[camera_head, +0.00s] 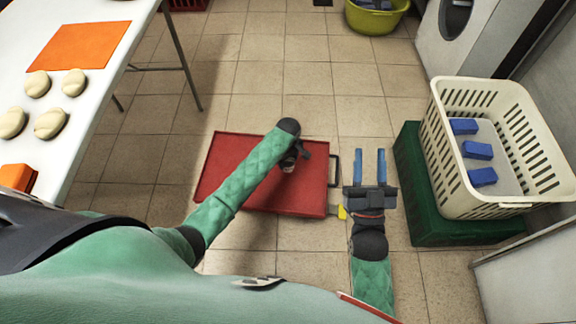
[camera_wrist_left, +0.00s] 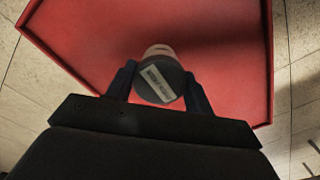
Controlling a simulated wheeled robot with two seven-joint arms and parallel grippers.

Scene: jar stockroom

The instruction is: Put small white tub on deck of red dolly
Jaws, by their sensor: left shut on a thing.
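The red dolly (camera_head: 235,160) stands on the tiled floor, and its flat deck fills much of the left wrist view (camera_wrist_left: 90,35). My left gripper (camera_head: 291,164) is over the dolly's right part, pointing down. In the left wrist view its fingers (camera_wrist_left: 158,88) are shut on the small tub (camera_wrist_left: 158,82), one on each side. The tub shows a dark round end with a pale label and a whitish body beyond. In the head view my arm mostly hides the tub. I cannot tell whether it touches the deck. My right gripper (camera_head: 369,155) is open and empty, right of the dolly.
A cream basket (camera_head: 490,203) with blue blocks stands on a green crate (camera_head: 413,170) at the right. A white table (camera_head: 85,95) with pale round pieces and orange items is at the left. A yellow-green tub (camera_head: 375,20) stands far back. Floor behind the dolly is clear.

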